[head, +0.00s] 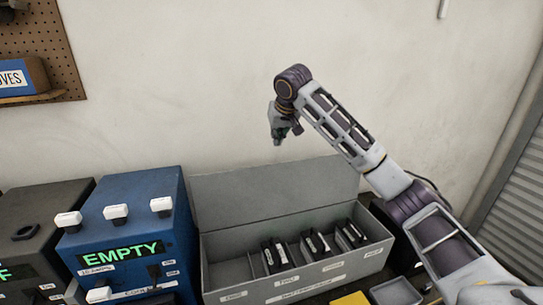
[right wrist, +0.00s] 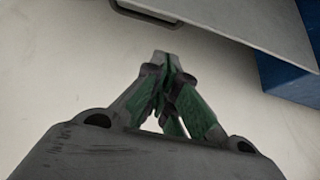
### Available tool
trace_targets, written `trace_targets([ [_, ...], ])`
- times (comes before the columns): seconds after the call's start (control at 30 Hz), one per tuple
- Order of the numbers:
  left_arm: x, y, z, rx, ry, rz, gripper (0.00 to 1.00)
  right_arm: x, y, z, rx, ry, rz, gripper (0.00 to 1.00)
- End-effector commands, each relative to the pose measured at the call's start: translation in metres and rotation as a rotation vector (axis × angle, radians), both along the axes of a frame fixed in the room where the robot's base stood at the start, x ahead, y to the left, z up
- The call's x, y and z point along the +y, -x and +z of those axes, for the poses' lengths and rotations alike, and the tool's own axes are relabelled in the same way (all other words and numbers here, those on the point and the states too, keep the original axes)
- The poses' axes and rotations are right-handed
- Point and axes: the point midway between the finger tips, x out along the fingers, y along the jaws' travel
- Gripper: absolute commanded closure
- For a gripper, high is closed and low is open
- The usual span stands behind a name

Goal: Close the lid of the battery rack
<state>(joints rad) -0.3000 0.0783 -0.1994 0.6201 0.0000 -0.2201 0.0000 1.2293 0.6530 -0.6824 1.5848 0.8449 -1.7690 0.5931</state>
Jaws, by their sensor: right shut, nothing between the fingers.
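The battery rack (head: 215,262) is a long grey box with labels on its front. Its grey lid (head: 275,190) stands open, tilted up along the back edge near the wall. Several dark batteries (head: 312,243) stand in the slots, mostly in the middle and right. My right gripper (head: 279,139) is above the lid's top edge, pointing down, apart from it and empty. In the right wrist view its green-padded fingers (right wrist: 166,62) are shut together, and a grey panel that looks like the lid (right wrist: 240,18) shows beyond them. My left gripper is not in view.
A blue box (head: 125,220) with white caps and an EMPTY display stands left of the rack; a dark box (head: 35,235) is further left. A yellow item (head: 350,299) and a grey tray (head: 395,291) lie in front. The wall is close behind.

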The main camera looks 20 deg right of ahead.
Motion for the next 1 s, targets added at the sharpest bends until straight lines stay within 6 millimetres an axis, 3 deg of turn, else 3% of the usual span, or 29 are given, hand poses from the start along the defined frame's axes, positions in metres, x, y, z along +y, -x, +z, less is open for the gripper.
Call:
trace_targets([
  [0.6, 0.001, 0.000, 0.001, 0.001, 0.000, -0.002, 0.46, 0.001, -0.004, -0.001, -0.011, -0.002, 0.010, 1.00],
  [1.0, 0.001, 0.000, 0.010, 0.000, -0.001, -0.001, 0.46, 0.000, -0.024, -0.031, -0.009, -0.002, 0.009, 1.00],
])
